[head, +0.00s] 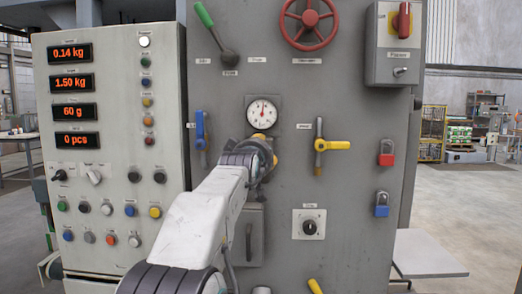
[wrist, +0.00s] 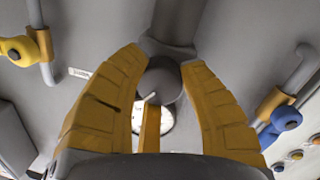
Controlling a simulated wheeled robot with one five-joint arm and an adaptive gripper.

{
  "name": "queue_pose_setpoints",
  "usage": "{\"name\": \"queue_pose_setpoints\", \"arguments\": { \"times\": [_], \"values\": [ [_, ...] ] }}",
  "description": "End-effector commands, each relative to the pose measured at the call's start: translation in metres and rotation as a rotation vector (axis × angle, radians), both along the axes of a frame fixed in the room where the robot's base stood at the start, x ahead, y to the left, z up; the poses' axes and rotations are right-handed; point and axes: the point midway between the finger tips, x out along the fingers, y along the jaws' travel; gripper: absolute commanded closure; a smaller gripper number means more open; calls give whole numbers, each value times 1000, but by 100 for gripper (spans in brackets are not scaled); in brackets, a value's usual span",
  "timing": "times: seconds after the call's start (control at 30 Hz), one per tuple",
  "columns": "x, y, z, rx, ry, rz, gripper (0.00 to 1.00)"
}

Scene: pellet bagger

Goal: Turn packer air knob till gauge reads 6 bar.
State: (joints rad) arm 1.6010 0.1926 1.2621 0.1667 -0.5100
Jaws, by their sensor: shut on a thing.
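The round white pressure gauge (head: 262,112) is on the grey machine front, its red needle pointing about straight up; its numbers are too small to read. My gripper (head: 264,146) is just below the gauge. In the wrist view, my gripper's yellow fingers (wrist: 164,62) are shut around a dark grey round knob (wrist: 162,82), taken to be the air knob. The head view hides most of this knob behind my gripper. The gauge face shows partly behind the fingers in the wrist view (wrist: 166,118).
A blue-handled valve (head: 200,130) is close left of my gripper, and a yellow-handled valve (head: 333,145) is to the right. A red handwheel (head: 306,22) and a green-tipped lever (head: 217,35) are above. A button panel (head: 110,150) stands at the left.

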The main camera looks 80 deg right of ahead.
Motion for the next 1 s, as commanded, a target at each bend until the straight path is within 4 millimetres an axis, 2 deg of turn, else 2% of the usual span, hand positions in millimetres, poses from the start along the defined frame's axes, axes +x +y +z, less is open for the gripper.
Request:
{"name": "queue_pose_setpoints", "arguments": {
  "times": [0.4, 0.93, 0.97, 1.0],
  "values": [
    [2, 0, 2, 6, -176, -7, 95],
    [3, 0, 2, 7, -196, -7, 95],
    [3, 0, 2, 7, -196, -7, 59],
    [3, 0, 2, 7, -196, -7, 55]
  ]
}}
